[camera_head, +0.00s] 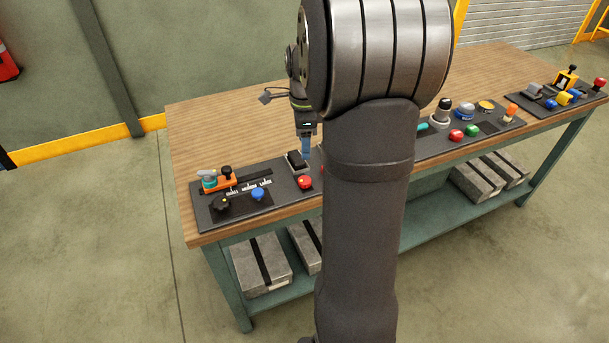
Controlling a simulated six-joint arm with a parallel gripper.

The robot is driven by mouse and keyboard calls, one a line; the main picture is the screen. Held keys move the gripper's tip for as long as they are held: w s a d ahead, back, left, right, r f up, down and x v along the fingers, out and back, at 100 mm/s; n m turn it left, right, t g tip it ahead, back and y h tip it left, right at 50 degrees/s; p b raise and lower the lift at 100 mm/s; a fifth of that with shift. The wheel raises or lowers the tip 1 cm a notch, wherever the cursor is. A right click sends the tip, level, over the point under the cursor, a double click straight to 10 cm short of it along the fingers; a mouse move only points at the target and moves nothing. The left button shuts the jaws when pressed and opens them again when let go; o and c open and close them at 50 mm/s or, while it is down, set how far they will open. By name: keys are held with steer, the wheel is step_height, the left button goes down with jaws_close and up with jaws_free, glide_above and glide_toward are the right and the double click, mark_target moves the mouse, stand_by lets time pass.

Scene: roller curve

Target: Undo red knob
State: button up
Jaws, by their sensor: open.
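A round red knob (305,182) sits on the dark left panel (285,200), near its right end, just left of my arm. My gripper (305,154) points down above the panel, a little behind the red knob and apart from it. Its jaws are open and small in view, with blue at the tips, beside a black rocker-like part (296,161). My arm hides the panel's right end. Other red parts show: a red button (456,135) on the middle panel and a red knob (599,84) on the right panel. I cannot tell which the task means.
The left panel also holds an orange slider piece (219,184), a black knob (221,204) and a blue button (258,194). The wooden bench top (230,130) is clear behind it. Grey blocks (260,265) lie on the lower shelf.

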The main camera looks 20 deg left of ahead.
mark_target(305, 180)
step_height(305, 180, down, 12)
steer(key=shift+f, duration=0.15)
stand_by(0.3)
steer(key=c, duration=1)
